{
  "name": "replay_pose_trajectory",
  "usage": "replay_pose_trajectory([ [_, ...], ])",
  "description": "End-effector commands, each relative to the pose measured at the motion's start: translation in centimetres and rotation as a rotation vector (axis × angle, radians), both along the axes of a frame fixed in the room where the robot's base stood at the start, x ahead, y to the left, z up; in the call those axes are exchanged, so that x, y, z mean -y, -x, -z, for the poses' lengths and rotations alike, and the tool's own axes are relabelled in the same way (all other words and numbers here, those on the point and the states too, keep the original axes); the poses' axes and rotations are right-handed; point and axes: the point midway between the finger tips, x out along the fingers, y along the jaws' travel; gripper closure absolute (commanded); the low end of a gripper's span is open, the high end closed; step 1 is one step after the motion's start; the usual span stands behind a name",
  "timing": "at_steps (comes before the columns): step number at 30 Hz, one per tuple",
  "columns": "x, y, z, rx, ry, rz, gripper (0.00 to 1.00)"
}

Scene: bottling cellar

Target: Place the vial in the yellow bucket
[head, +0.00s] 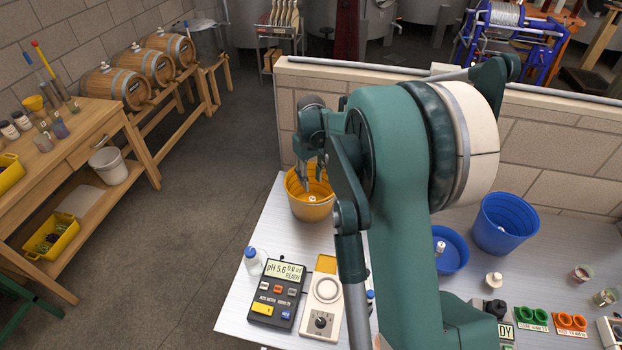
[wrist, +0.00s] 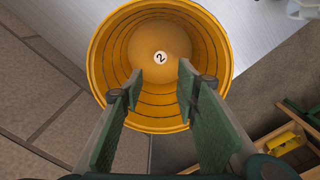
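The yellow bucket (head: 308,213) stands at the left back of the white bench. It also fills the upper middle of the wrist view (wrist: 107,60), where a round white mark with a "2" shows inside it. My gripper (head: 315,178) is over the bucket, pointing down at it. In the wrist view my gripper (wrist: 160,88) has its two fingers apart, with nothing between them. I cannot tell for sure which small container is the vial. Two small glass containers (head: 581,273) (head: 606,297) stand at the bench's right. I see no vial clearly in the bucket.
A blue bucket (head: 488,232) and a shallow blue bowl (head: 453,262) stand right of my arm. A pH meter (head: 277,292), a cream dial device (head: 322,307) and a blue-capped bottle (head: 253,264) stand in front of the yellow bucket. A block wall (head: 300,110) rises behind the bench.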

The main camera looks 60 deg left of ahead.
Motion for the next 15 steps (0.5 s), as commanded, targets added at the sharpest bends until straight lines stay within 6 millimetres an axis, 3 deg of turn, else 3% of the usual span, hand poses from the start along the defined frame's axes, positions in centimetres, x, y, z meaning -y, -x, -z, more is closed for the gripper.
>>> replay_pose_trajectory([
  [15,0.0,0.0,-4.7,0.000,0.000,0.000,0.69],
])
